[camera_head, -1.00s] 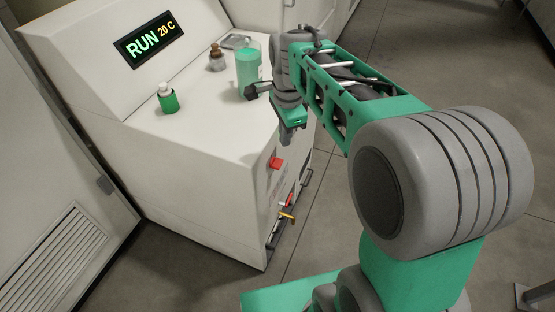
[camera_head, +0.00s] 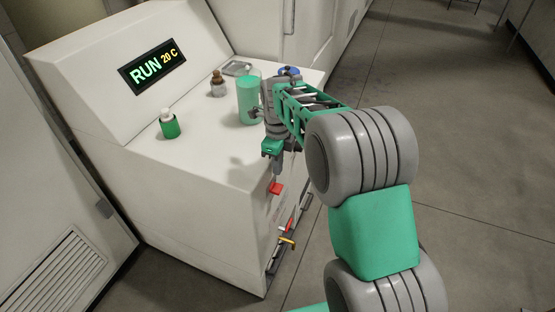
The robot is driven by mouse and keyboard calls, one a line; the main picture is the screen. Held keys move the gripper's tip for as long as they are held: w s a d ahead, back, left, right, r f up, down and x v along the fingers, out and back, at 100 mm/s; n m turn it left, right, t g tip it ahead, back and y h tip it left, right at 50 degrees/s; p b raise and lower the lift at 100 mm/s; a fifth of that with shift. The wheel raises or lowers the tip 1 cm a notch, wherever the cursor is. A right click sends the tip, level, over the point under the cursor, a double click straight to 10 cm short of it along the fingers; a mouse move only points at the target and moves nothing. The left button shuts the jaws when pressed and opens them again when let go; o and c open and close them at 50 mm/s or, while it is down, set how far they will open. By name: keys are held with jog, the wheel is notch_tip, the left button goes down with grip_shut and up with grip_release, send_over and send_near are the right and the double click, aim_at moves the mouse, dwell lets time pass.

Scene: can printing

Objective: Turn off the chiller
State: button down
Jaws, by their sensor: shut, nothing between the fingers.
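The chiller (camera_head: 190,225) is a white cabinet with a sloped top panel. Its display (camera_head: 152,67) reads "RUN 20 C". A red switch (camera_head: 276,188) sits on its right-hand side face, near the top edge. My gripper (camera_head: 277,172) points down just above the red switch, shut and empty. Whether the fingertips touch the switch I cannot tell. Lower on the same face are a red handle (camera_head: 290,223) and a yellow-orange handle (camera_head: 287,241).
On the chiller's top stand a green bottle with a white cap (camera_head: 169,124), a brown bottle (camera_head: 217,84) and a green cylinder (camera_head: 247,101) close to my arm. A grey tray (camera_head: 237,68) lies behind. Open floor (camera_head: 460,150) is on the right.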

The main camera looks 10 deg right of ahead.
aim_at(278, 191)
notch_tip(278, 191, down, 9)
jog(key=shift+r+p, duration=0.15)
jog(key=shift+p, duration=0.35)
jog(key=shift+b, duration=0.4)
